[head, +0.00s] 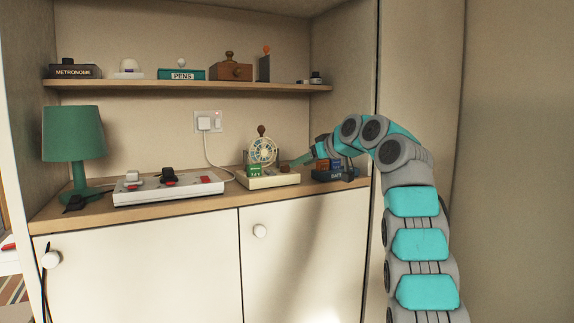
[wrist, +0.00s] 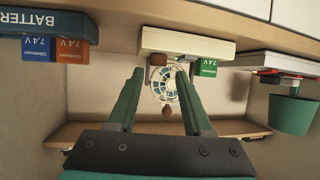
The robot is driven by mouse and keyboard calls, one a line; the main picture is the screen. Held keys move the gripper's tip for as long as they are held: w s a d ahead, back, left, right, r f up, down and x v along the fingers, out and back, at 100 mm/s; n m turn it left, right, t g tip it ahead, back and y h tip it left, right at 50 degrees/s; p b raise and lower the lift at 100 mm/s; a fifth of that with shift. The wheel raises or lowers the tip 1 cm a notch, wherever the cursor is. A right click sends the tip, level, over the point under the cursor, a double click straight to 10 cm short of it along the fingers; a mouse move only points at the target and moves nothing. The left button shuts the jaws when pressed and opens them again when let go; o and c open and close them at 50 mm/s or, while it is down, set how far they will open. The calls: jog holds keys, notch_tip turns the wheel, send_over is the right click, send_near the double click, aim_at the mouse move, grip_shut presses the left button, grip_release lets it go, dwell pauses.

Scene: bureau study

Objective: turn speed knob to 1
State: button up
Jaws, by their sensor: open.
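A small fan (head: 262,151) stands on a cream base (head: 262,181) on the cabinet top. In the wrist view, which looks upside down, the fan (wrist: 165,86) shows between my fingers, and its cream base (wrist: 190,44) is at the top. A brown knob (wrist: 156,59) is by the base, between the fingertips in the picture; I cannot read any speed marks. Another brown knob (wrist: 166,111) sits at the fan's top. My gripper (wrist: 160,70) is open and empty. In the head view my gripper (head: 298,162) is just right of the fan, partly blurred by distance.
A green block (head: 255,171) sits on the base's left end. A battery tray (head: 325,176) stands to the right. A white power strip-like box (head: 168,190) and a green lamp (head: 74,135) stand to the left. A shelf (head: 190,86) with several items runs above.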

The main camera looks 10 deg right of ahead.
aim_at(287, 166)
jog(key=shift+n, duration=0.3)
jog(key=p+x, duration=0.1)
jog(key=x, duration=0.1)
jog(key=p+x, duration=0.1)
jog(key=x, duration=0.1)
jog(key=r+p+x, duration=0.1)
jog(key=x, duration=0.2)
jog(key=shift+w, duration=0.35)
jog(key=shift+w+a+f+p, duration=0.15)
jog(key=shift+w+p, duration=0.1)
jog(key=shift+p, duration=0.05)
grip_shut()
